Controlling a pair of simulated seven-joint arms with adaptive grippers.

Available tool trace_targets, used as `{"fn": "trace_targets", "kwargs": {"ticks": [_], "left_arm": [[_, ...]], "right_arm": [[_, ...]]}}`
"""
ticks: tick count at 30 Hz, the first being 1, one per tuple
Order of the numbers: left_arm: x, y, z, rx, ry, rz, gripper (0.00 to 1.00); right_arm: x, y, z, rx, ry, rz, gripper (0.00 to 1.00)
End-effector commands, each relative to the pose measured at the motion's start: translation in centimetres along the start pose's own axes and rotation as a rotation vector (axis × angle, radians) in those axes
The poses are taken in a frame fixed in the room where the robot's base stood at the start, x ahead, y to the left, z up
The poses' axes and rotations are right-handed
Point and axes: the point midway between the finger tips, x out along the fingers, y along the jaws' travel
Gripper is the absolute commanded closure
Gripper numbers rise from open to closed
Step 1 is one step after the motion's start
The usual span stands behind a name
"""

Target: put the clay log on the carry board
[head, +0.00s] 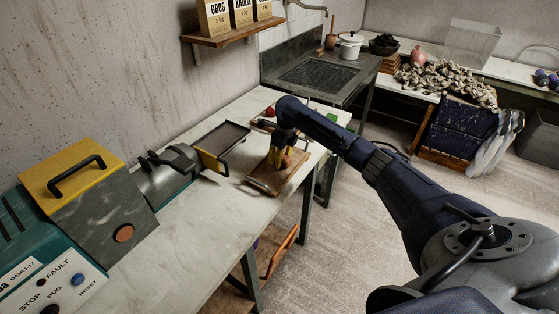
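The carry board (263,184), a flat wooden board, lies on the pale bench near its front edge. A small reddish-brown piece, which looks like the end of the clay log (287,162), shows at the board. My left gripper is out of view.
A teal and yellow pug machine (90,190) fills the left of the bench, its grey nozzle (170,172) facing a dark tray (222,138). A reddish object (270,111) lies behind my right gripper. The bench front is clear. A sink (318,76) stands beyond.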

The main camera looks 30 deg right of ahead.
Motion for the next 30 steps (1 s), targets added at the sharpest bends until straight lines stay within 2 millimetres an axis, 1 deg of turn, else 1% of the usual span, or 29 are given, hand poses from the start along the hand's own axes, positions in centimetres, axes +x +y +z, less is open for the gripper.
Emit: {"fn": "trace_targets", "kwargs": {"ticks": [1,3,11,15,16,18,20,27,30], "left_arm": [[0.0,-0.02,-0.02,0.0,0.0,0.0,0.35],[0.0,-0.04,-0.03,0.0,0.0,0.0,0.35],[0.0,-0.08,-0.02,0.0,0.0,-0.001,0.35],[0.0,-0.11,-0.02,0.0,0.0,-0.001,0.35],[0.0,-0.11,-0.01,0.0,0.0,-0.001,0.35],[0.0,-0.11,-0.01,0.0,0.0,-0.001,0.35],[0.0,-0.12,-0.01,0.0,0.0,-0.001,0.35],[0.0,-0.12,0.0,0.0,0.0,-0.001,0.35],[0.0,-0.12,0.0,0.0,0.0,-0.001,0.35]], "right_arm": [[0.48,0.0,-0.06,0.002,-0.001,0.0,1.0],[0.81,-0.04,-0.15,0.001,-0.001,0.0,1.0],[0.83,-0.06,-0.14,0.0,-0.001,-0.001,1.0],[1.15,-0.05,-0.19,0.001,-0.001,-0.001,1.0],[1.16,-0.04,-0.21,0.001,0.0,-0.001,0.61],[1.14,-0.04,-0.21,0.0,0.0,-0.001,0.53],[1.14,-0.04,-0.21,0.001,0.0,-0.001,0.46],[1.09,-0.04,-0.19,0.0,0.0,-0.001,0.46],[0.69,-0.06,-0.12,0.0,-0.001,-0.002,0.46]]}}
